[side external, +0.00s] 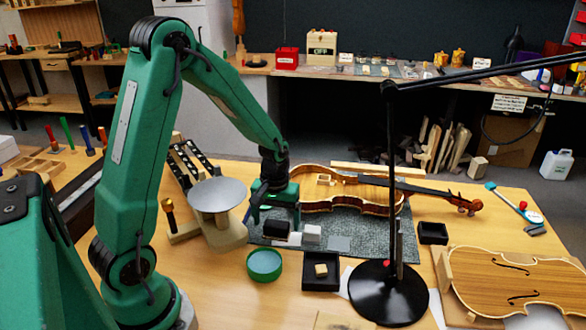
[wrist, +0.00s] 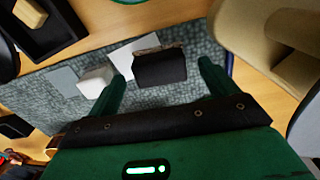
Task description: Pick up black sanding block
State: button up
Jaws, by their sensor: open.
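The black sanding block (side external: 275,230) lies on the grey-green mat (side external: 375,246), just left of a white block (side external: 311,235). My gripper (side external: 276,214) is above and behind the black block, open and empty. In the wrist view, the black block (wrist: 160,68) shows between and slightly beyond my two fingers, apart from both. The white block (wrist: 95,82) shows beside the left finger, outside the jaws. Exact height of my fingertips over the mat cannot be told.
A round grey dish (side external: 216,194) on a wooden stand is at left. A green round tin (side external: 264,265) and a black tray (side external: 321,283) holding a small tan block are in front. A black lamp (side external: 388,290) stands at right.

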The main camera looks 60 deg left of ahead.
jog(key=shift+f, duration=1)
jog(key=c, duration=1.1)
jog(key=shift+r, duration=0.15)
jog(key=shift+r, duration=0.8)
notch_tip(320, 180, up, 2)
jog(key=shift+r, duration=0.15)
jog(key=s+d+r, duration=0.1)
jog(key=d+r, duration=0.1)
jog(key=d, duration=0.1)
jog(key=s+d+r, duration=0.1)
jog(key=d+r, duration=0.1)
jog(key=d, duration=0.2)
jog(key=s+d+r, duration=0.1)
jog(key=d+r, duration=0.1)
jog(key=d, duration=0.2)
jog(key=shift+d+r, duration=0.15)
jog(key=shift+r, duration=0.25)
